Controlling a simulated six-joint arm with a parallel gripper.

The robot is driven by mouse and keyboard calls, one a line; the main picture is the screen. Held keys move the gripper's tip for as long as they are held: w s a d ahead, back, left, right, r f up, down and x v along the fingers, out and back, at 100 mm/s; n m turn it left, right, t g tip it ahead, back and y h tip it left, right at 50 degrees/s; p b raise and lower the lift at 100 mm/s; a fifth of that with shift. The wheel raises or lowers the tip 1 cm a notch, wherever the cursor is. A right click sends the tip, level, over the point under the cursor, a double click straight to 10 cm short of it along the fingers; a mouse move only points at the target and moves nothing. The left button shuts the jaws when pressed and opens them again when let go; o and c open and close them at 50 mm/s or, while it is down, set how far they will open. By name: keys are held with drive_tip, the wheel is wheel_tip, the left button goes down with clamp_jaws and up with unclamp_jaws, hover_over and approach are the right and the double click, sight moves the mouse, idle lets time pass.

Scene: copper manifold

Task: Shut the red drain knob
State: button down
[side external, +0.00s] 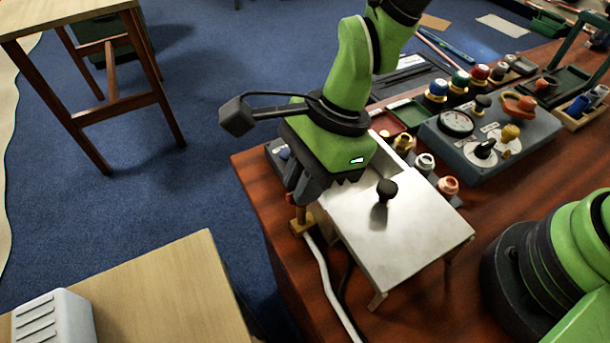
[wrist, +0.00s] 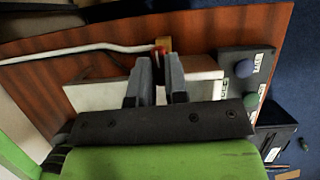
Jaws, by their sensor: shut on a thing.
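The red drain knob (wrist: 160,51) shows as a small red patch between my fingertips in the wrist view. Most of it is hidden by the fingers. My gripper (wrist: 159,60) is shut on it, one finger on each side. In the side external view my gripper (side external: 297,196) points down at the left corner of the metal cover. The brass drain fitting (side external: 302,222) stands just below the fingers, and it also shows past the fingertips in the wrist view (wrist: 164,43). A white hose (side external: 328,277) runs from near the fitting towards the front.
A pale metal cover (side external: 405,235) with a black knob (side external: 386,190) stands right beside my gripper. Several fittings (side external: 425,163) line its far side. A grey panel (side external: 470,160) with a gauge and valves lies behind. The table's left edge is close to the fitting.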

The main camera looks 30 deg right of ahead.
drive_tip(key=n+g, duration=0.1)
drive_tip(key=n, duration=0.3)
drive_tip(key=shift+w+f+n+g+h, duration=0.1)
drive_tip(key=shift+w+n+g+h, duration=0.1)
drive_tip(key=shift+n+g+h, duration=0.15)
drive_tip(key=n, duration=0.2)
drive_tip(key=n+g+h, duration=0.1)
drive_tip(key=n, duration=0.1)
drive_tip(key=shift+a+n+g, duration=0.15)
drive_tip(key=shift+n+g, duration=0.1)
drive_tip(key=n, duration=0.2)
drive_tip(key=n+h, duration=0.1)
drive_tip(key=n, duration=0.1)
drive_tip(key=shift+a+g+h, duration=0.1)
drive_tip(key=shift+g+h, duration=0.15)
drive_tip(key=shift+g, duration=0.15)
drive_tip(key=shift+a+n+h, duration=0.1)
drive_tip(key=shift+n+h, duration=0.6)
drive_tip(key=shift+n, duration=1.4)
drive_tip(key=c, duration=1.1)
unclamp_jaws()
drive_tip(key=shift+c, duration=0.2)
drive_tip(key=v, duration=1)
drive_tip(key=shift+w, duration=0.15)
